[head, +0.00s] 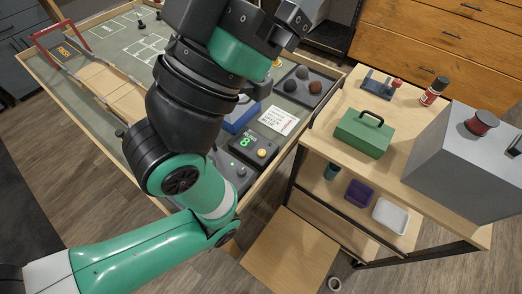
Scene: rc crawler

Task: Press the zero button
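A dark grey box (247,148) with a green lit "8" stands near the right edge of the course table. A round yellow-orange button (262,153) sits on its top; I cannot read a label that names it the zero button. My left arm comes in from the lower left and rises across the table, left of this box. Its wrist end is at the top middle, above and beyond the box. The fingers of my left gripper cannot be made out there. Nothing is seen touching the button. My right gripper is not in view.
Beside the box are a controller with a small stick (241,172), a white printed card (279,121) and a tray of rocks (302,88). A blue object is partly hidden behind my arm. A wooden cart at right holds a green toolbox (363,133) and a grey cabinet (464,160).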

